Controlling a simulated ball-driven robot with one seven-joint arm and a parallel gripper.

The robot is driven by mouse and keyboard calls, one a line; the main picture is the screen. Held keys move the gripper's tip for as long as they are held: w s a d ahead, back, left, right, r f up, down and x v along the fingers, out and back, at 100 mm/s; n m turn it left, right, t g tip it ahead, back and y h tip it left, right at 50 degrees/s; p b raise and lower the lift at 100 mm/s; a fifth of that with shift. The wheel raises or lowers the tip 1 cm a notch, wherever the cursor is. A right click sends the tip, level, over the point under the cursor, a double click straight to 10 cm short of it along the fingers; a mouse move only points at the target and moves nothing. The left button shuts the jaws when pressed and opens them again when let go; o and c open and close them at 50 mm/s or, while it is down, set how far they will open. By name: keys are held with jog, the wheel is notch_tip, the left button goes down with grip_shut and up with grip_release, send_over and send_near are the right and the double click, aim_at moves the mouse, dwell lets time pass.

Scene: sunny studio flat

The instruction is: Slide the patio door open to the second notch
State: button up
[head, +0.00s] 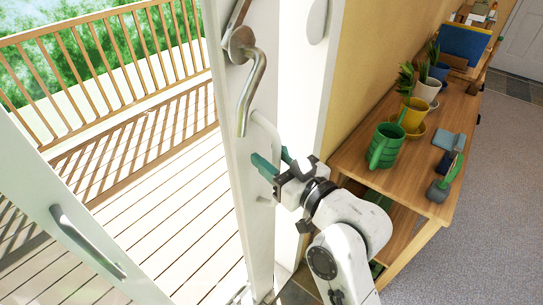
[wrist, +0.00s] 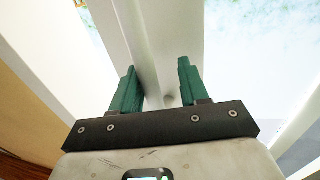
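The white patio door (head: 242,190) stands edge-on in the middle of the head view, with the deck showing through the opening to its left. A white bar handle (head: 268,130) bends out from its inner side, below a curved metal lever (head: 250,92). My gripper (head: 275,164) is at the lower part of the bar handle. In the wrist view, the teal fingers of my gripper (wrist: 156,83) are apart. A pale bar, seemingly the handle (wrist: 145,65), runs between them, nearer the left finger. I cannot tell whether it touches. The notches are not identifiable.
Another white panel (head: 50,190) with a metal handle (head: 88,243) stands at the left. Grey carpet (head: 470,250) lies clear at the right.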

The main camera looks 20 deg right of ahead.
jog(key=shift+s+d, duration=0.1)
dwell(0.3)
jog(key=shift+s+d+f, duration=0.1)
jog(key=shift+s+d, duration=0.1)
jog(key=shift+s, duration=0.15)
jog(key=b+v, duration=0.1)
jog(key=v, duration=0.9)
jog(key=shift+w, duration=0.1)
jog(key=shift+w+d+f+n+g+y+b, duration=1.5)
jog(key=shift+d+f+n+g+y, duration=0.55)
jog(key=shift+y, duration=0.75)
jog(key=p+x, duration=0.2)
jog(key=x, duration=0.8)
jog(key=shift+w+a+f+p, duration=0.2)
jog(key=shift+a+p, duration=0.1)
jog(key=shift+a, duration=0.1)
